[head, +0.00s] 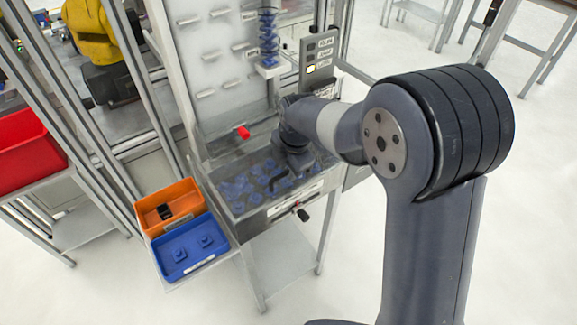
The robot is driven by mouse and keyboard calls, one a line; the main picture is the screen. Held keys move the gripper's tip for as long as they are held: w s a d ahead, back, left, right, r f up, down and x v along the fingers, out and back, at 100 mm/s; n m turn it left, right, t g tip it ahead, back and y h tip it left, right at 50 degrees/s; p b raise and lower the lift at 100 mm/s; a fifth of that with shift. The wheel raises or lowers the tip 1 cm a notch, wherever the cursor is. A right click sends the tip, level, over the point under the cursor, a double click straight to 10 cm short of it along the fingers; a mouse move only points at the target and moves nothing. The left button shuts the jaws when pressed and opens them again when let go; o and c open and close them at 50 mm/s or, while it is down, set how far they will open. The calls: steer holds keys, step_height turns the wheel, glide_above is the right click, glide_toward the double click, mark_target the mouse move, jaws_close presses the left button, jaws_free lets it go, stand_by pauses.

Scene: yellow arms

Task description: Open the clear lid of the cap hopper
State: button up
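The cap hopper (262,212) is a grey metal bin at the foot of a tall panel, with many blue caps in it. Its clear lid (238,163) is hard to make out; it appears to lie flat over the caps, and I cannot tell its edges. A dark bar, perhaps a handle, shows over the caps near my gripper. My gripper (287,174) is over the right part of the hopper, pointing down.
An orange bin (172,196) with a black item and a blue bin (190,247) with two blue parts stand left of the hopper. A black knob (302,214) sticks out from its front. Metal frame posts stand left.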

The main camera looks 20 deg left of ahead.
jaws_close()
steer(key=shift+r, duration=0.1)
stand_by(0.3)
